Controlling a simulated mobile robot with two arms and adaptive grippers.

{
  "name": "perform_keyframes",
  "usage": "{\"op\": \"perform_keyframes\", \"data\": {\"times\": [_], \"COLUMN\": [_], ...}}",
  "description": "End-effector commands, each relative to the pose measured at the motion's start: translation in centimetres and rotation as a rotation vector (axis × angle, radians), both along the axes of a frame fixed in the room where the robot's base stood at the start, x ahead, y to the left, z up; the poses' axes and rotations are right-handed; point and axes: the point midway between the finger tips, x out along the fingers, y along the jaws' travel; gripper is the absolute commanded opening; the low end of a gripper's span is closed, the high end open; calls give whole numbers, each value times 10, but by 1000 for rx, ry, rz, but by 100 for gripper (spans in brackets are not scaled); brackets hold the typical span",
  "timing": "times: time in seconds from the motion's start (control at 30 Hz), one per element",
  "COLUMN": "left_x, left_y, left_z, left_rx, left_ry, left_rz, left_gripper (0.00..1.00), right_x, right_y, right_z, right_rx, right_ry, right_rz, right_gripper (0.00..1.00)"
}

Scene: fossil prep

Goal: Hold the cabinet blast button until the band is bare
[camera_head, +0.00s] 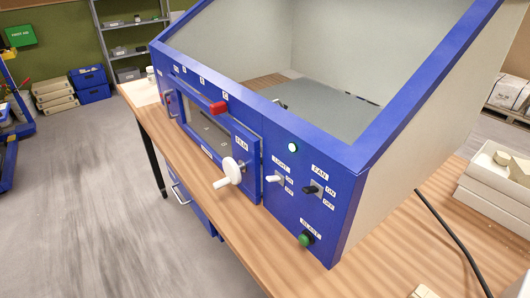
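A blue cabinet (345,158) with a sloped, open-looking top stands on a wooden bench. The green blast button (305,240) is low on the right of its front panel, under a label that reads BLAST. Nothing touches the button. A round indicator (292,147) above the switches looks bright white-green. I cannot make out the band; the part of the cabinet interior that shows is a grey floor and pale walls. Neither of my grippers is in view.
A black cable (450,240) crosses the bench (385,258) at right. White trays (500,190) hold pale blocks.

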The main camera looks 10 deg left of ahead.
Motion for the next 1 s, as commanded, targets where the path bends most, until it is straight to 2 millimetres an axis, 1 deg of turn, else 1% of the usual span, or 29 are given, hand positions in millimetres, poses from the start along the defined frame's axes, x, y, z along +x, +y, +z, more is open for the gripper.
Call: {"op": "perform_keyframes", "data": {"times": [0.03,0.07,0.1,0.13,1.0], "left_x": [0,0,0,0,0], "left_y": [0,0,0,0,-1], "left_z": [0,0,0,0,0], "left_rx": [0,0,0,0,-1], "left_ry": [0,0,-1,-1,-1], "left_rz": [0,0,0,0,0], "left_gripper": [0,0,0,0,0], "right_x": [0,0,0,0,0], "right_y": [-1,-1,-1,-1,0], "right_z": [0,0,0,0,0], "right_rx": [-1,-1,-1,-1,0], "right_ry": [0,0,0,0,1], "right_rz": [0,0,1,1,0], "right_gripper": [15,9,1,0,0]}}
